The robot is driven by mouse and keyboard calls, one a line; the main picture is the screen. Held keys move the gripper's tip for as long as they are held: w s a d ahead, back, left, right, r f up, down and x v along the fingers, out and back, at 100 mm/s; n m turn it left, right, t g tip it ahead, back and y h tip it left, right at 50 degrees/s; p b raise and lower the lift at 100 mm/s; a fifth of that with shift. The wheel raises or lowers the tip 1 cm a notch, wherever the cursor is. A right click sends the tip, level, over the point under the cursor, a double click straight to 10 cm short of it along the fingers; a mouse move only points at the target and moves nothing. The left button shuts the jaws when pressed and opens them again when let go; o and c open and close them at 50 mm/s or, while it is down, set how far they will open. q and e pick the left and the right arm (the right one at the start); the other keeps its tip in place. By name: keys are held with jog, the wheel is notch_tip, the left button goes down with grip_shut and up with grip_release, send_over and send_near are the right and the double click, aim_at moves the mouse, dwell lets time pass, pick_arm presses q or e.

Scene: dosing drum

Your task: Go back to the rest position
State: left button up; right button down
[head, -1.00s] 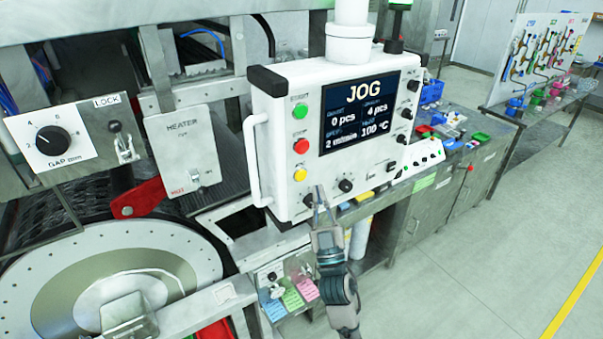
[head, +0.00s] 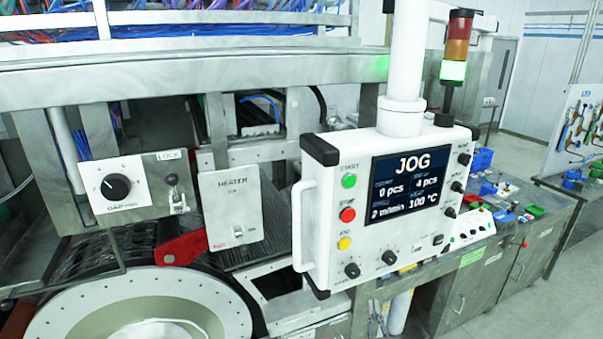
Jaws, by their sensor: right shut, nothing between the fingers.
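The rest of that arm is cut off by the frame. My left gripper is not in view. The panel's screen (head: 412,180) reads JOG, with 0 pcs, 4 pcs, 2 m/min and 100 °C.
The round drum plate (head: 75,310) is at the lower left, beneath the gap knob (head: 116,187) and the heater box (head: 231,205). A signal tower (head: 456,50) glows green. A bench (head: 515,250) with small parts stands at the right, beside open floor.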

jog(key=s+d+f+g, duration=0.1)
jog(key=s+f+g, duration=0.5)
jog(key=f, duration=0.6)
jog(key=s+d+f+g, duration=0.1)
jog(key=s+f+g, duration=0.45)
jog(key=f, duration=0.75)
jog(key=s+a+f+g+y, duration=0.1)
jog(key=s+f+g, duration=0.3)
jog(key=s, duration=0.6)
jog(key=s+f+g+y, duration=0.1)
jog(key=s+f+g, duration=0.2)
jog(key=s+f, duration=0.55)
jog(key=s+f+n+b, duration=0.1)
jog(key=s+f+b, duration=0.25)
jog(key=f, duration=2.35)
jog(key=s+d+f+g+b, duration=0.1)
jog(key=s+d+f, duration=0.2)
jog(key=s+f, duration=1.4)
jog(key=shift+s+f+g, duration=0.3)
jog(key=shift+f+g, duration=0.05)
